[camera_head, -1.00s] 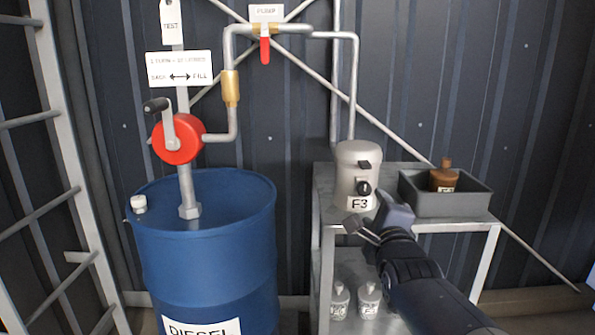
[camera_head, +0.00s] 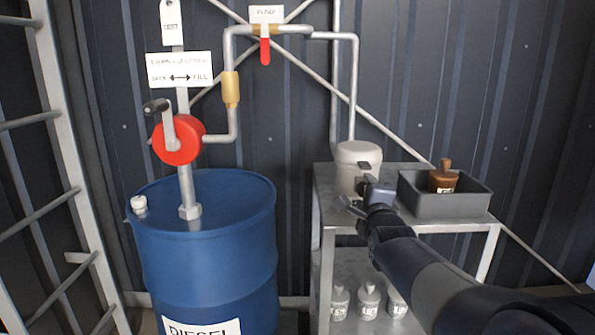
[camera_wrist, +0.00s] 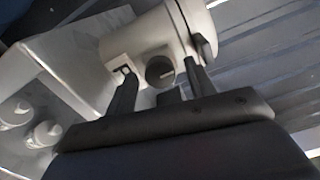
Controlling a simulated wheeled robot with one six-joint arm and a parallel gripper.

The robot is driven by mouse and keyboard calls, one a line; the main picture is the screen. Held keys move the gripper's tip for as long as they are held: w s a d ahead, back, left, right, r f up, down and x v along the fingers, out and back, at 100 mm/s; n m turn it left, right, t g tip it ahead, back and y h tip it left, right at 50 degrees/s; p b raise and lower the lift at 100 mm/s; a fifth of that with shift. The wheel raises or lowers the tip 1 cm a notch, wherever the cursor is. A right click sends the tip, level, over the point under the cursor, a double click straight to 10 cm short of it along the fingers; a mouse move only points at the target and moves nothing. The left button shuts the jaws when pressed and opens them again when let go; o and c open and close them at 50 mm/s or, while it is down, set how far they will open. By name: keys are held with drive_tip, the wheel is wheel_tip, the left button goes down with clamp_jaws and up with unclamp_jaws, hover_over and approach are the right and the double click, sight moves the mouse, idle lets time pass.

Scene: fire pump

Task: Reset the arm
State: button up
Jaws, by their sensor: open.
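My gripper (camera_head: 355,204) is at the front of the beige canister (camera_head: 351,166) on the metal stand. In the wrist view my gripper (camera_wrist: 160,85) has its two fingers apart with nothing held between them. The canister (camera_wrist: 150,42) lies just beyond the fingertips, and its round dark knob shows between them. Whether a finger touches the canister cannot be told. My arm covers the canister's lower front and label in the head view.
A grey tray (camera_head: 445,204) with a brown bottle (camera_head: 444,176) stands right of the canister. Several small bottles (camera_head: 368,301) stand on the lower shelf. A blue diesel drum (camera_head: 205,255) with a red hand pump (camera_head: 178,139) is at left. A pipe with a red lever (camera_head: 265,50) runs above.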

drive_tip(key=n+p, duration=0.1)
drive_tip(key=n, duration=0.1)
drive_tip(key=n+p, duration=0.2)
drive_tip(key=shift+r+n, duration=0.2)
drive_tip(key=shift+n, duration=0.2)
drive_tip(key=n+p, duration=0.4)
drive_tip(key=shift+n, duration=0.3)
drive_tip(key=n+p, duration=0.6)
drive_tip(key=p, duration=0.1)
drive_tip(key=shift+r, duration=0.1)
drive_tip(key=shift+n+p, duration=1.2)
drive_tip(key=shift+p, duration=0.15)
drive_tip(key=shift+f, duration=0.2)
